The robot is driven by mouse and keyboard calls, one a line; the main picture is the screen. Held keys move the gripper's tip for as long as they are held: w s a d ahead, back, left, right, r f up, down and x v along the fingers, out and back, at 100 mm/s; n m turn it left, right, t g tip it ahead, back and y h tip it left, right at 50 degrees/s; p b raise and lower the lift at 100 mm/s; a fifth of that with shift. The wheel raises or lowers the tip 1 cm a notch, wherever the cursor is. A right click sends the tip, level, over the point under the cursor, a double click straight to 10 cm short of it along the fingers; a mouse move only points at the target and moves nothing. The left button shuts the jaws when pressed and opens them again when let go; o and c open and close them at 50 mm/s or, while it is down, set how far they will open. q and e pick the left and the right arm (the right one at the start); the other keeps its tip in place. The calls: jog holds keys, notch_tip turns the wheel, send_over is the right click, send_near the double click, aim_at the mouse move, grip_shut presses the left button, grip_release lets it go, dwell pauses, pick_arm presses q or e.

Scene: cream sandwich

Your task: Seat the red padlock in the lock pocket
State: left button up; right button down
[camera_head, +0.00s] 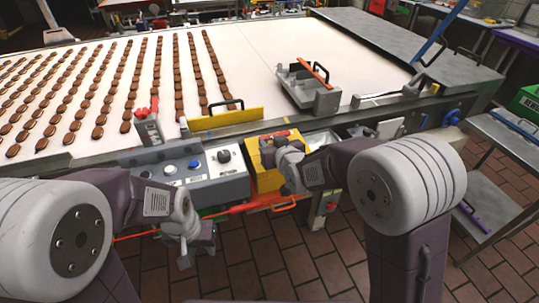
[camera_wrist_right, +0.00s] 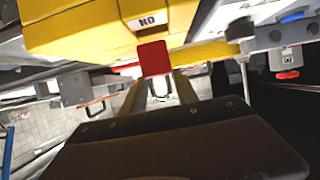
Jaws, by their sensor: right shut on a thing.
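The red padlock (camera_wrist_right: 153,58) shows in the right wrist view as a red block at my right gripper's fingertips, close against a yellow box (camera_wrist_right: 80,28). My right gripper (camera_wrist_right: 158,85) is shut on it. In the head view my right gripper (camera_head: 283,150) is at the yellow box (camera_head: 267,180), and I cannot clearly make out the padlock there. The lock pocket cannot be made out in either view; a white label (camera_wrist_right: 147,21) is on the box above the padlock. My left gripper (camera_head: 190,248) hangs low in front of the grey control panel; its jaws are unclear.
The grey control panel (camera_head: 200,183) with buttons and a knob is left of the yellow box. Behind it lies the wide white conveyor (camera_head: 275,65) with rows of brown sandwiches. An orange-red handle or cord (camera_head: 255,207) runs below the panel. Brick floor is in front.

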jog(key=shift+a+f, duration=0.1)
jog(key=shift+a, duration=0.15)
notch_tip(320, 180, down, 4)
jog(key=shift+f+b, duration=0.1)
jog(key=shift+b, duration=0.25)
jog(key=c, duration=0.9)
grip_release()
jog(key=shift+f, duration=0.1)
